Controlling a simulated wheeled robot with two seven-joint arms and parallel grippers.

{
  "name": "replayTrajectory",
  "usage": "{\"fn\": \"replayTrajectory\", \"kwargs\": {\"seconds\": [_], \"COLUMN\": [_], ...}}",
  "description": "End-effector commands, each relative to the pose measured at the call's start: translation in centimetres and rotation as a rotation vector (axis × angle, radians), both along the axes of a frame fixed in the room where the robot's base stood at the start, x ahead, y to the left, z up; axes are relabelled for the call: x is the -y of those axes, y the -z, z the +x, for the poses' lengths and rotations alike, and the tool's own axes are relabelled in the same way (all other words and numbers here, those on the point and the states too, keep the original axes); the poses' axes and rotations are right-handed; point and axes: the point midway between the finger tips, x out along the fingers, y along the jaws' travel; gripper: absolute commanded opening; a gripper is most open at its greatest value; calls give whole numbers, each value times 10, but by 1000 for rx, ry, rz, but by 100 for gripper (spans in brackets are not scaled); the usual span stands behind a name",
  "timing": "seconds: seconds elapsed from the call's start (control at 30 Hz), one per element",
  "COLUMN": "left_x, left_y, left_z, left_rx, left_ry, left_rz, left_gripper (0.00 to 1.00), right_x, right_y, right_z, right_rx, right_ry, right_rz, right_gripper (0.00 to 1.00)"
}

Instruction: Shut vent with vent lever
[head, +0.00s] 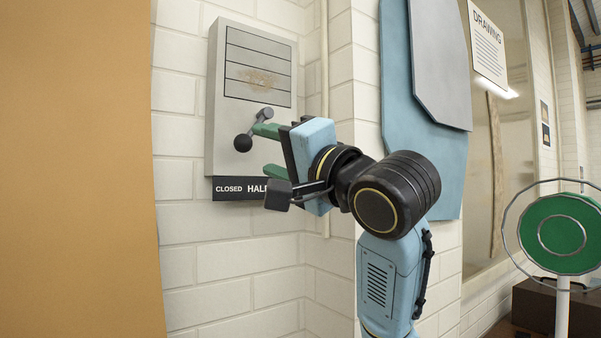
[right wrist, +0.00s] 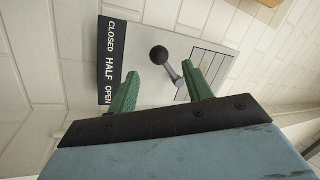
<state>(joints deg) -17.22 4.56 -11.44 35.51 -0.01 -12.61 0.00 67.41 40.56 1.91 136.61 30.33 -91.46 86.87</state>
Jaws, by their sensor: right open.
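The grey vent box (head: 222,118) hangs on the wall in the head view, with dark slats at its top. I cannot tell whether a finger touches the lever. My left gripper is out of view.
A tan panel (head: 75,170) fills the left side of the head view. White brick wall (head: 235,270) is clear below the vent. A pale pipe (head: 325,60) runs right of it. A green round wheel (head: 562,233) stands at the far right.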

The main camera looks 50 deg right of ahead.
Motion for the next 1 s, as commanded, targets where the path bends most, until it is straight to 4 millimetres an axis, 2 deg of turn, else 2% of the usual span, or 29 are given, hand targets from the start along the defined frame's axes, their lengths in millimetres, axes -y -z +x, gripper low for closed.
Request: {"fn": "replayTrajectory", "kwargs": {"seconds": [0.1, 0.2, 0.4, 1.0], "left_x": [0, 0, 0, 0], "left_y": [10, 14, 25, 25], "left_z": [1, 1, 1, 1], "left_rx": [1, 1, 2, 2], "left_ry": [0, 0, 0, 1], "left_rz": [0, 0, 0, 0], "left_gripper": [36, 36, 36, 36], "right_x": [-1, -1, -2, -2], "right_y": [8, 14, 19, 19], "right_z": [-28, -45, -63, -66], "right_rx": [7, 6, 4, 0], "right_ry": [3, 3, 2, 1], "right_rz": [-3, -2, -2, -1], "right_gripper": [50, 50, 50, 50]}}
